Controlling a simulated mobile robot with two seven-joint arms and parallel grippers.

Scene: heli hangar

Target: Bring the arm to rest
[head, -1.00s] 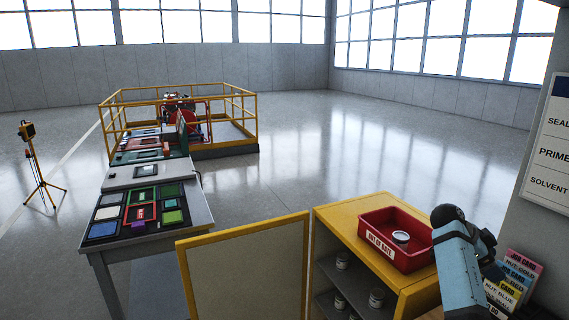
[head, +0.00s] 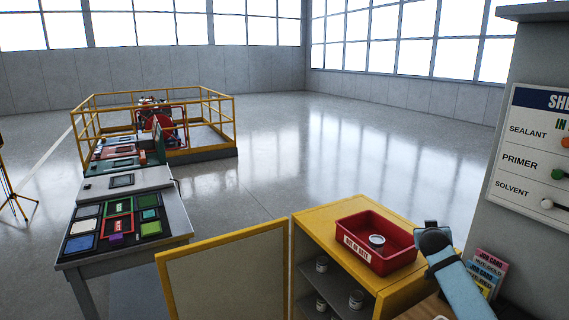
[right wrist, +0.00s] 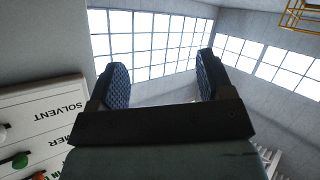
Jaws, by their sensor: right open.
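My right arm (head: 462,282) reaches in from the lower right in the head view, beside the yellow cabinet. Its gripper is not clearly seen there. In the right wrist view my right gripper (right wrist: 161,82) is open, with its two dark textured pads wide apart and nothing between them. Windows and wall show behind the pads. My left gripper is in neither view.
A yellow cabinet (head: 318,220) with an open door (head: 225,275) holds several cans. On top is a red OUT OF DATE bin (head: 360,252) containing one can (head: 377,240). A sign board (head: 530,150) and job cards (head: 488,268) are right. A table (head: 178,220) stands left.

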